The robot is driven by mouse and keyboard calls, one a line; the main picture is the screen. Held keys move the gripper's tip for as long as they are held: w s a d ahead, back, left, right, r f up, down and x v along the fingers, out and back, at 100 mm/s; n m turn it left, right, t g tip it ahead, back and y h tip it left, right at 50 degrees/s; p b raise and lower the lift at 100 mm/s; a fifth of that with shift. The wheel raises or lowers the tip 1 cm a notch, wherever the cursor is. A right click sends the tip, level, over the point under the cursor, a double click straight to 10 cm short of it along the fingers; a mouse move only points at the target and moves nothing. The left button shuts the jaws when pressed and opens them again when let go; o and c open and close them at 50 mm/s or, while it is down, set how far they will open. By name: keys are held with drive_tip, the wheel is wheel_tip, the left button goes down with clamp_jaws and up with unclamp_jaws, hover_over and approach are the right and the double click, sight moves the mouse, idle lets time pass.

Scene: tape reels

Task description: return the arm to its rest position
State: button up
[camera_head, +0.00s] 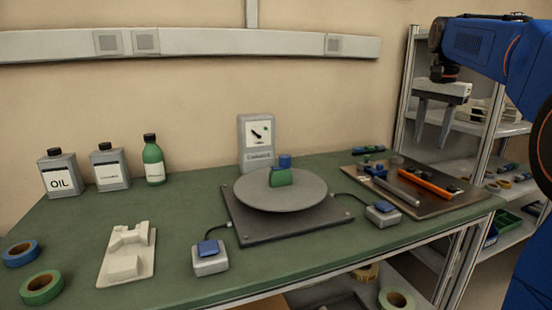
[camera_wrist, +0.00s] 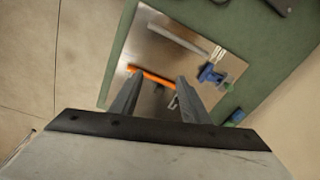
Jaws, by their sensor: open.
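My gripper (camera_head: 434,124) hangs at the upper right in the head view, fingers pointing down and apart, with nothing between them. It is high above the right end of the green table (camera_head: 185,230). In the wrist view my gripper (camera_wrist: 158,90) is also open and empty. Below it lies a metal tray (camera_wrist: 150,52) with an orange-handled tool (camera_wrist: 150,76), a grey bar (camera_wrist: 175,38) and a blue clamp-like piece (camera_wrist: 212,75). The tray's far side is partly hidden by the fingers in the wrist view.
A round turntable (camera_head: 255,198) with a green and blue object (camera_head: 281,177) stands mid-table. Two blue-button boxes (camera_head: 210,258) (camera_head: 383,214) flank it. Bottles (camera_head: 153,160), tape reels (camera_head: 42,288) and a white moulded piece (camera_head: 127,253) are at left. A shelf rack (camera_head: 408,75) stands behind the gripper.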

drive_tip(key=s+a+f+n+t, duration=0.1)
drive_tip(key=s+a+f+n, duration=0.1)
drive_tip(key=s+a+f, duration=0.3)
drive_tip(key=s+a+f+n, duration=0.2)
drive_tip(key=s+f, duration=0.1)
drive_tip(key=s, duration=0.4)
drive_tip(key=s+a+f+n+t, duration=0.1)
drive_tip(key=s+a+f+n, duration=0.15)
drive_tip(key=s, duration=0.35)
drive_tip(key=s+a+f+n, duration=0.2)
drive_tip(key=s+f, duration=0.5)
drive_tip(key=f, duration=0.2)
drive_tip(key=s+a+f+n+t, duration=0.1)
drive_tip(key=s+a+f+n, duration=0.1)
drive_tip(key=s+f, duration=0.5)
wheel_tip(320, 180, down, 2)
drive_tip(key=shift+s+a+f+t, duration=0.2)
drive_tip(key=shift+s+t, duration=0.1)
drive_tip(key=shift+s, duration=0.1)
